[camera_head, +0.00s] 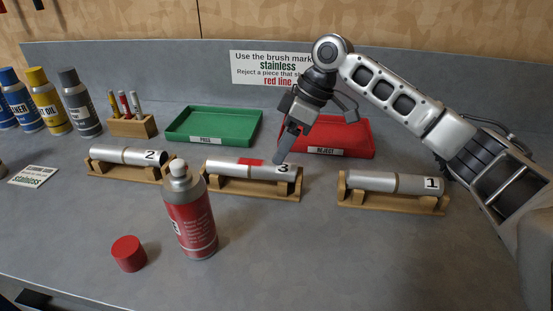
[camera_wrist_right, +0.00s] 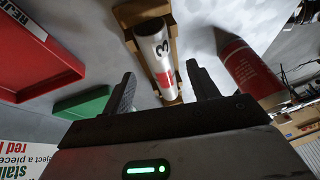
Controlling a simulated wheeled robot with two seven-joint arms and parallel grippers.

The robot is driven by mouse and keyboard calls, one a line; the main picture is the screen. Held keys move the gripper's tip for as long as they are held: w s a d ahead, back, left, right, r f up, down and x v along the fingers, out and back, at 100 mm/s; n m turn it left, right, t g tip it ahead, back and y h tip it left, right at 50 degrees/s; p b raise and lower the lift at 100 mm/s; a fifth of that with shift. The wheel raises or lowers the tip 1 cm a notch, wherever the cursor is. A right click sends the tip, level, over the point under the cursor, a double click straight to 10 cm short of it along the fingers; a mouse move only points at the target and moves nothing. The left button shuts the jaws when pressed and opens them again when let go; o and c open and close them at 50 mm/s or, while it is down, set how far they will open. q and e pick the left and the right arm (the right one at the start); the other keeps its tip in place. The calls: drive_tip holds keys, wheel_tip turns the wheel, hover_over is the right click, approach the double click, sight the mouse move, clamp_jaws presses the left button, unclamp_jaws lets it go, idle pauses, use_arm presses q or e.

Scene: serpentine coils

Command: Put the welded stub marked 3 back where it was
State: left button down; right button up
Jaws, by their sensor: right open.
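The welded stub marked 3 (camera_head: 230,168) is a silver tube with a red patch near its middle. It lies in the middle wooden cradle (camera_head: 262,189) in the head view. In the right wrist view the stub (camera_wrist_right: 153,42) shows beyond my fingers, with its red patch towards them. My right gripper (camera_head: 285,152) is just above and behind its numbered end; its open, empty fingers (camera_wrist_right: 160,72) show in the wrist view. I cannot tell whether they touch the stub. My left gripper is not in view.
Stub 2 (camera_head: 115,154) and stub 1 (camera_head: 375,181) lie in cradles on either side. A red spray can (camera_head: 195,222) stands in front, its cap (camera_head: 129,253) beside it. Behind are the green PASS tray (camera_head: 212,111) and red REJECT tray (camera_head: 350,123). The front right is clear.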

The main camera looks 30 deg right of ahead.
drive_tip(key=w+v, duration=0.1)
drive_tip(key=v, duration=0.6)
drive_tip(key=shift+s, duration=0.5)
